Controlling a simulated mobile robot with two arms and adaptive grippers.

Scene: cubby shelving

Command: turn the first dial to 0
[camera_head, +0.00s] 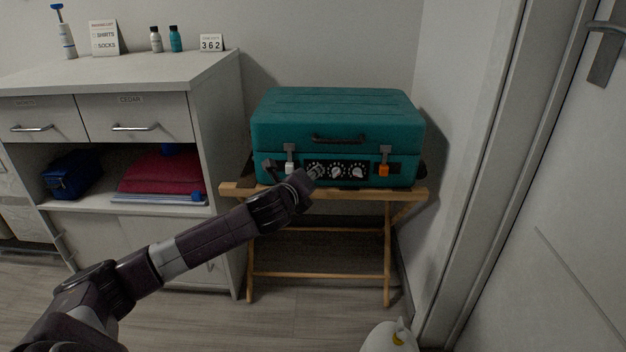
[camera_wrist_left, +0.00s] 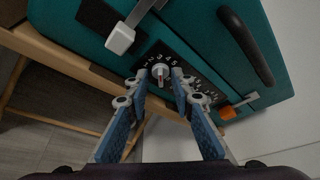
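The teal case (camera_head: 340,108) lies closed on a wooden folding stand. Its front has a black dial panel with a row of dials. My left gripper (camera_head: 317,171) is at the left end of this panel and covers most of the first dial. The second dial (camera_head: 336,172) and third dial (camera_head: 358,171) show to its right. In the left wrist view a white dial knob with a red mark (camera_wrist_left: 160,71) sits between the open fingertips of my left gripper (camera_wrist_left: 160,77), with small gaps beside it. Numbers ring the knob; its exact reading is unclear. My right gripper is not in view.
A white latch (camera_head: 290,166) and an orange latch (camera_head: 384,169) flank the panel. A small card reading 362 (camera_head: 211,43) stands on the white cabinet (camera_head: 218,110) at left. The wooden stand (camera_head: 388,250) is close to the right wall.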

